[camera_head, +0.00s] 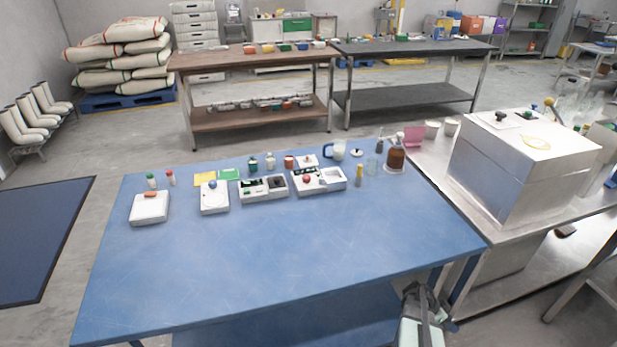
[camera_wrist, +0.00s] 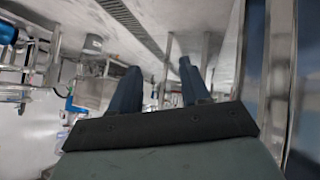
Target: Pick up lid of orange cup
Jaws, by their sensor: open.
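A small orange-red cup (camera_head: 289,161) stands at the back of the blue table, behind the white devices. It is too small to make out whether a separate lid sits on it. An orange piece (camera_head: 151,195) lies on the white box at the table's left; I cannot tell if it is a lid. My gripper (camera_head: 418,292) is below and beyond the table's front right edge, far from the cup. In the wrist view my gripper (camera_wrist: 160,68) has its two dark fingers apart with nothing between them. The cup does not show there.
White devices (camera_head: 262,189) stand in a row on the blue table (camera_head: 290,240), whose front half is clear. A brown bottle (camera_head: 396,157) stands at the back right. A large metal box (camera_head: 515,165) stands on the steel bench at the right.

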